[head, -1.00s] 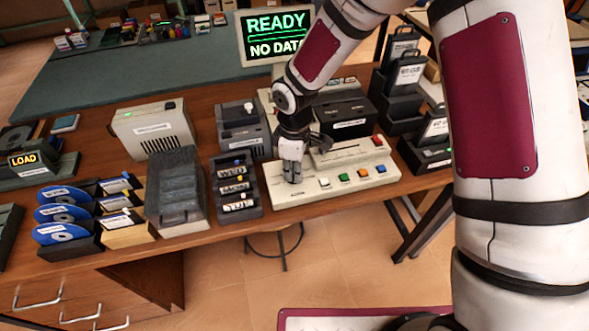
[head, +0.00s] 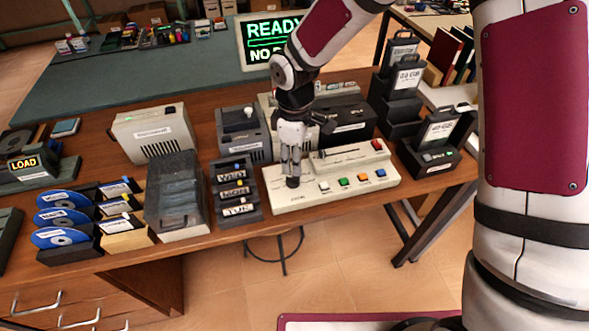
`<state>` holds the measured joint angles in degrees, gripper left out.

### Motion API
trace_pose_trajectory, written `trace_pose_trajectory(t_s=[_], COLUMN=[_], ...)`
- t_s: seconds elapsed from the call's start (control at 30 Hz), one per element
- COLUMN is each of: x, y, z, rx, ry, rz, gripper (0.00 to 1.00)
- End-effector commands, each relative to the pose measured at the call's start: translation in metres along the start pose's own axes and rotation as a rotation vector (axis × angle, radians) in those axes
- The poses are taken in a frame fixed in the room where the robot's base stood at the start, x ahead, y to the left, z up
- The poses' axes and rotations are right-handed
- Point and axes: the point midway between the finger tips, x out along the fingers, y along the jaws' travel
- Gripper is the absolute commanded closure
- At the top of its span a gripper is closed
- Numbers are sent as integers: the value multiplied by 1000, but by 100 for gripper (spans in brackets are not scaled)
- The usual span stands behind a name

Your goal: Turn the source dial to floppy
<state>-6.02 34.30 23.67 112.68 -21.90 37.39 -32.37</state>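The cream control console (head: 340,191) stands at the front of the wooden desk, with a row of coloured buttons along its front and a slider on its upper part. A small dark knob (head: 292,183), likely the source dial, shows at the console's left end. My gripper (head: 291,173) points down right at this knob. Its fingers look close together, but I cannot tell whether they touch or grip the knob. The dial's pointer and its position labels are too small or hidden to read. The monitor (head: 262,27) behind shows green text starting "READY", partly covered by my arm.
A dark rack with labelled slots (head: 237,209) stands just left of the console. A grey ribbed case (head: 178,210) and blue discs in holders (head: 62,218) are farther left. Grey and black drive boxes (head: 344,122) stand close behind the console. Dark holders (head: 430,155) stand at right.

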Motion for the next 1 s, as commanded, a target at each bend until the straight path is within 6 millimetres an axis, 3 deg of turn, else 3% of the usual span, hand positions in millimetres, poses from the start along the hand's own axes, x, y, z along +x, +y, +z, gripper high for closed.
trace_pose_trajectory(t_s=[0.1,0.33,1.0], x=[-25,-52,-61], y=[1,0,0], z=[0,0,3], rx=[2,0,10], ry=[2,0,-2], rz=[4,1,6], gripper=[68,68,68])
